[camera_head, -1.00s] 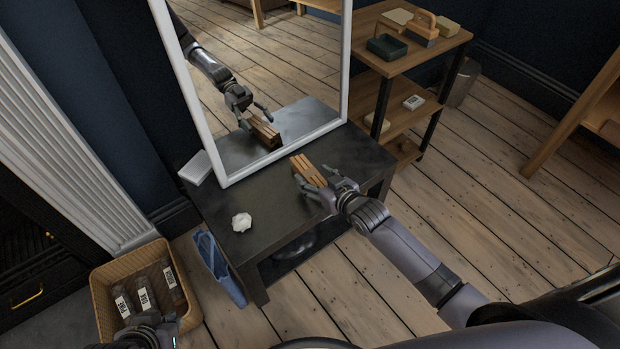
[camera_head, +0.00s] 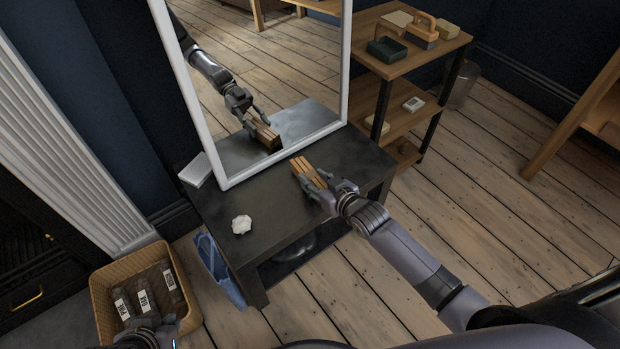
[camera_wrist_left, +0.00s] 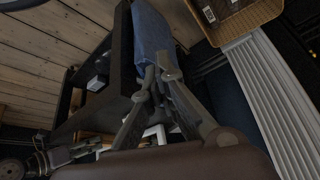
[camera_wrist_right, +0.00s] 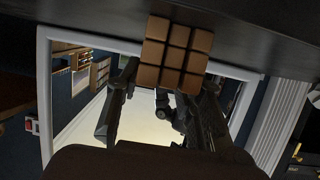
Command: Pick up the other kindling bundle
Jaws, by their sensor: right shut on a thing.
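The kindling bundle (camera_head: 305,168), a block of light brown sticks, lies on the dark table in the head view. My right gripper (camera_head: 316,182) is shut on it from the near right. In the right wrist view the square stick ends of the bundle (camera_wrist_right: 177,52) show just beyond the fingers of my right gripper (camera_wrist_right: 165,85). My left gripper (camera_head: 152,333) is at the bottom left of the head view, over the wicker basket's near edge. In the left wrist view the fingertips of my left gripper (camera_wrist_left: 160,76) meet, with nothing seen between them.
A white-framed mirror (camera_head: 228,183) stands on the table (camera_head: 275,205) and reflects my arm and the bundle. A crumpled white lump (camera_head: 241,224) lies on the table. The wicker basket (camera_head: 104,303) holds labelled bottles. A blue cloth-like item (camera_head: 217,268) hangs beside the table. A wooden shelf (camera_head: 440,55) stands behind.

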